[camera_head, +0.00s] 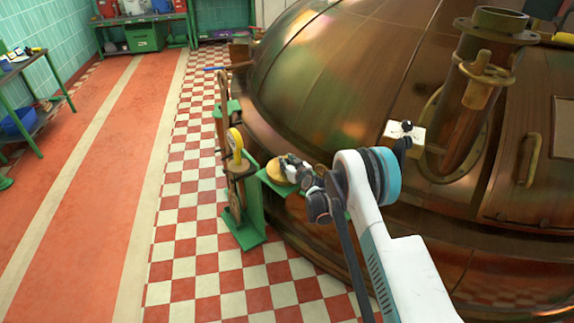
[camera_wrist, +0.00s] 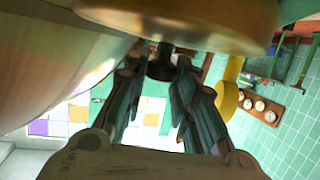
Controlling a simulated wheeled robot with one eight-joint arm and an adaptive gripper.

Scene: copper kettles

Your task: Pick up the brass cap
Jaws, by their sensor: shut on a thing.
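The brass cap (camera_head: 279,172) is a round golden disc on or just above a small green ledge (camera_head: 272,184) beside the copper kettle; I cannot tell whether it touches the ledge. My gripper (camera_head: 298,169) is at the cap's right side. In the wrist view the cap (camera_wrist: 190,18) fills the top as a wide brass rim with a dark stem below it. The fingertips of my gripper (camera_wrist: 160,72) are shut on this dark stem. The cap's far side is out of the wrist view.
The large copper kettle (camera_head: 330,75) curves close behind and right of my arm. The red floor (camera_head: 85,190) farther left is clear. A green workbench (camera_head: 30,75) is at the far left.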

